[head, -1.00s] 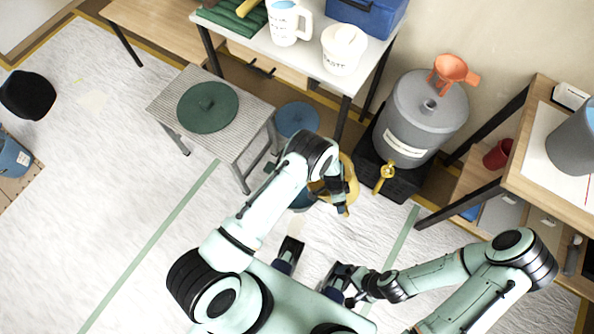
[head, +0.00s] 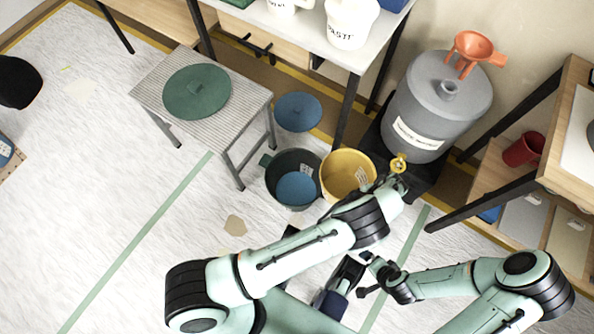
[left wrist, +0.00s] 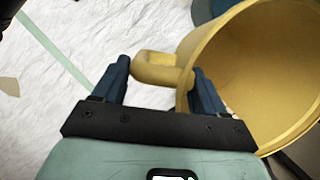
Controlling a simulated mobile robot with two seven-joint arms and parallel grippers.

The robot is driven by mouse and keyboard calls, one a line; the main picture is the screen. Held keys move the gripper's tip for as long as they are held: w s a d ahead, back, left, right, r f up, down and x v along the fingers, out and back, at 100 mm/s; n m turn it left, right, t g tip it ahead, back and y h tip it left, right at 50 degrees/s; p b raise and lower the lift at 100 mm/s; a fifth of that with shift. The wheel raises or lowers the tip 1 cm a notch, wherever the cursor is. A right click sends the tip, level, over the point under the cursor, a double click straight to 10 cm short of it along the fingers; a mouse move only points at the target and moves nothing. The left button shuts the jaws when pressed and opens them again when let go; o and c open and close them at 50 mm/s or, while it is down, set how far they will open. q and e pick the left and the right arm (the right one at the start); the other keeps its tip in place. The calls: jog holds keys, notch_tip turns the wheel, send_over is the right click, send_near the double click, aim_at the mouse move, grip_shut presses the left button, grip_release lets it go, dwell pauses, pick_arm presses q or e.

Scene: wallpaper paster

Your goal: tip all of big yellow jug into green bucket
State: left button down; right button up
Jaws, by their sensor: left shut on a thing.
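The big yellow jug (head: 338,172) is beside the green bucket in the head view, its round mouth facing up toward the camera. Its inside looks bare where visible. In the left wrist view the jug (left wrist: 270,75) is large at the right. My left gripper (left wrist: 160,75) is shut on its handle, one finger on each side. The dark green bucket (head: 281,165) stands on the floor just left of the jug, with blue contents (head: 296,189) inside. My left forearm hides the jug's lower right side. My right gripper (head: 362,276) is low in front, apart from both, its fingers spread.
A grey keg (head: 440,100) with a brass tap (head: 398,163) stands close right of the jug. A blue lid (head: 298,112) lies behind the bucket. A stool (head: 240,120) with a green lid (head: 197,92) is at the left. The floor at left is open.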

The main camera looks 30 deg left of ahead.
pick_arm(q)
jog(key=shift+r, duration=0.15)
dwell(0.3)
jog(key=shift+r+p, duration=1.15)
jog(key=shift+r, duration=0.9)
jog(key=shift+f, duration=0.1)
